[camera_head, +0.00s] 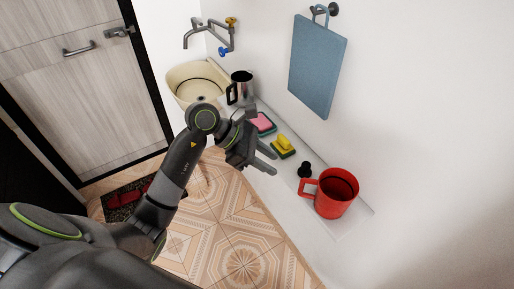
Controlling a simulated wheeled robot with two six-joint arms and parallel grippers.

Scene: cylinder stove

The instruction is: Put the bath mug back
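The red mug (336,193), dark inside, stands upright at the near right end of the narrow white ledge, its handle toward the left. A steel mug (241,88) with a black handle stands farther back beside the sink. I cannot tell from the picture which one is the bath mug. My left gripper (268,158) is held over the ledge's left edge, left of the sponges. Its two fingers are apart, with nothing seen between them. It is clear of the red mug. My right gripper is not in view.
A cream sink (197,84) lies at the back under a wall tap (213,37). Pink (262,122) and yellow (283,145) sponges and a small black object (305,169) are on the ledge. A blue board (316,66) hangs on the wall. Tiled floor (236,243) is open at left.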

